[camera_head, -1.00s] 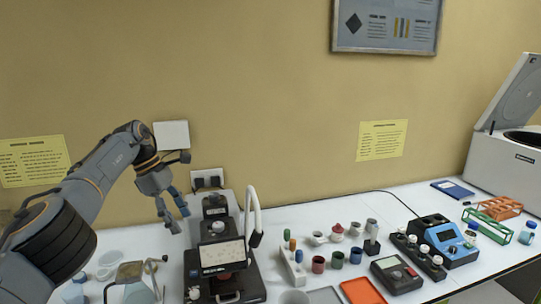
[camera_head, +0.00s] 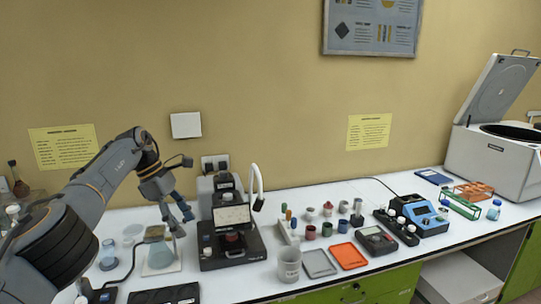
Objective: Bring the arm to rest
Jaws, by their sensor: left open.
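My left gripper (camera_head: 178,219) is in the air over the left part of the bench, in front of the wall. Its blue-tipped fingers point down and are apart, with nothing between them. It hangs just left of the black instrument with a screen (camera_head: 231,216), above and a little right of a conical flask (camera_head: 159,254). My left arm reaches in from the left edge and bends at the elbow. My right gripper is not in the picture.
A grey beaker (camera_head: 289,265), a grey tray (camera_head: 319,263) and an orange tray (camera_head: 348,256) lie along the front edge. Several small pots, a blue device (camera_head: 424,215), tube racks (camera_head: 457,205) and an open centrifuge (camera_head: 495,155) stand to the right.

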